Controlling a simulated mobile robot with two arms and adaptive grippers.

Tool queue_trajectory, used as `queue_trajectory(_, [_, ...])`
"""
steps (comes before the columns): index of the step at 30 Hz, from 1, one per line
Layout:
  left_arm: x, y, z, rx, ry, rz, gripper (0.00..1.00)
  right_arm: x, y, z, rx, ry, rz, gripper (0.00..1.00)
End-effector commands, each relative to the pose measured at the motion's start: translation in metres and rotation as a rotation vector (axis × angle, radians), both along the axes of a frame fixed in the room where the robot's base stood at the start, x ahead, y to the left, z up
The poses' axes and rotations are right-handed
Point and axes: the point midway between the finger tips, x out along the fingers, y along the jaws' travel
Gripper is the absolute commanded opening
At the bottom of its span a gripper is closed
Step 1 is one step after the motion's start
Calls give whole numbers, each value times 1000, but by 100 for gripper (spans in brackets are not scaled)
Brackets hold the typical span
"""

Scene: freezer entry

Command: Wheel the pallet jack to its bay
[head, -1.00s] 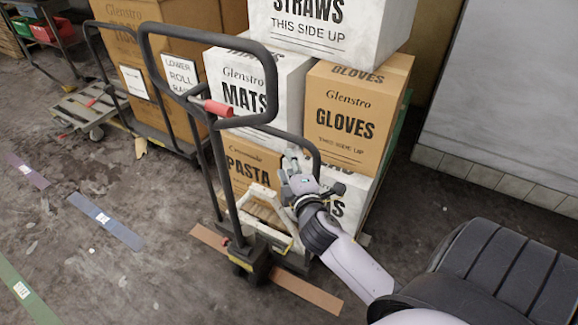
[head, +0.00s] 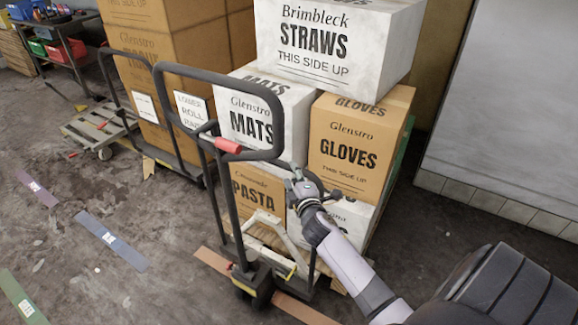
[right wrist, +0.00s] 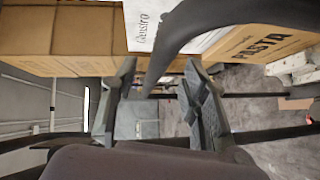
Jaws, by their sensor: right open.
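The pallet jack stands in front of stacked boxes, its black loop handle (head: 270,90) upright with a red lever (head: 228,145) on its crossbar. Its base (head: 252,285) is on an orange-brown floor strip (head: 300,310). My right gripper (head: 298,182) is open and empty, right of the handle and in front of the boxes. In the right wrist view, a dark curved bar passes across the space between the open fingers (right wrist: 158,85); I cannot tell whether they touch it. My left gripper is out of view.
Boxes marked MATS (head: 262,118), GLOVES (head: 350,150) and STRAWS (head: 335,40) are stacked behind the jack. A trolley with brown boxes (head: 160,60) stands left. Blue (head: 110,240), purple (head: 37,188) and green (head: 20,298) strips mark the open floor at left.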

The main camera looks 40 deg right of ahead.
Motion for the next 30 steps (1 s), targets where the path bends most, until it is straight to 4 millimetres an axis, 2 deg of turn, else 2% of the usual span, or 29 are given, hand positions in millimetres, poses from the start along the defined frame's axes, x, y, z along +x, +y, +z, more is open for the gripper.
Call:
queue_trajectory(3, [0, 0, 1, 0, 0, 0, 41, 22, -9, -2, 0, 0, -1, 41])
queue_trajectory(9, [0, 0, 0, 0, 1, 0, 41, 42, -17, -6, 1, 0, 0, 41])
queue_trajectory(21, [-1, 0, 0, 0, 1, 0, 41, 47, -19, -7, 0, 1, 0, 41])
queue_trajectory(30, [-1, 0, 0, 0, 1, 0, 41, 47, -19, -7, 0, 1, 0, 21])
